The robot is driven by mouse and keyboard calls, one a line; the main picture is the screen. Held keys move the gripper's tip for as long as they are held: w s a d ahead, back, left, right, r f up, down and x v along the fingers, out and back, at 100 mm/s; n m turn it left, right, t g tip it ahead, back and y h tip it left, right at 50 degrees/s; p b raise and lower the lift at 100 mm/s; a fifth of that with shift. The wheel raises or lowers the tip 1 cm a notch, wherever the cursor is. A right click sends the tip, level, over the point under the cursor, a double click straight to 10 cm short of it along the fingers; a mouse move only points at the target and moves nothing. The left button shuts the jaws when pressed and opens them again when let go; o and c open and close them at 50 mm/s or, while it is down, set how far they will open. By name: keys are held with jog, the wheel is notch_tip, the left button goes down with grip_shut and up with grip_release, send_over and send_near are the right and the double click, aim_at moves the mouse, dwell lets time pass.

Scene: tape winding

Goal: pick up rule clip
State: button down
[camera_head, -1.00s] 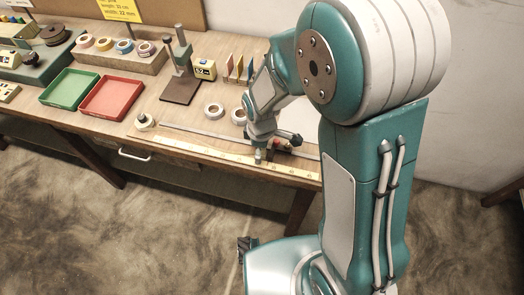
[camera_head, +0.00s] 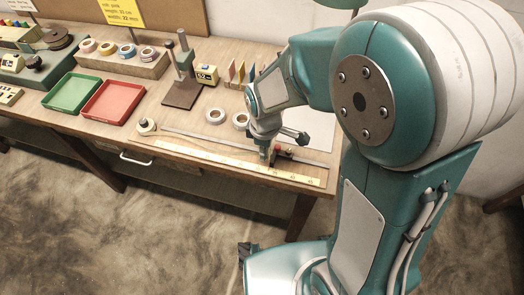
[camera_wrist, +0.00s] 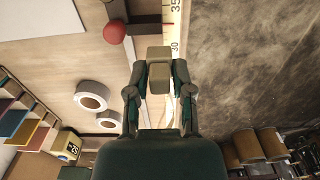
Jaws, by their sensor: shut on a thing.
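The rule clip shows in the wrist view as a grey-brown block (camera_wrist: 159,54) between my fingertips, with a dark bar just beyond it across the rule. A red knob (camera_wrist: 114,33) stands at the left end of that bar. My gripper (camera_wrist: 160,74) is shut on the block, low over the rule. In the head view my gripper (camera_head: 267,155) is at the right part of the yellow rule (camera_head: 215,163), with the clip's red and dark parts (camera_head: 283,154) just to its right. The gripper partly hides the clip. I cannot tell whether it is off the rule.
Two white tape rolls (camera_head: 215,116) lie behind the rule, left of my arm. A metal strip (camera_head: 200,138) lies along the rule's far side. A stand (camera_head: 183,92), a red tray (camera_head: 113,101) and a green tray (camera_head: 74,92) are further left. The table's front edge is close to the rule.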

jog(key=s+d+r, duration=0.4)
jog(key=s+r, duration=0.4)
jog(key=s, duration=0.4)
jog(key=w+a+f, duration=0.1)
jog(key=w+f, duration=0.1)
jog(key=w, duration=0.2)
jog(key=w+a+f, duration=0.1)
jog(key=w+f, duration=0.2)
jog(key=w, duration=0.1)
jog(key=w+a+f, duration=0.1)
jog(key=w+f, duration=0.1)
jog(key=w, duration=0.3)
jog(key=shift+a+f, duration=0.4)
jog(key=shift+f, duration=1.05)
jog(key=shift+f, duration=1.35)
jog(key=shift+c, duration=2.1)
grip_release()
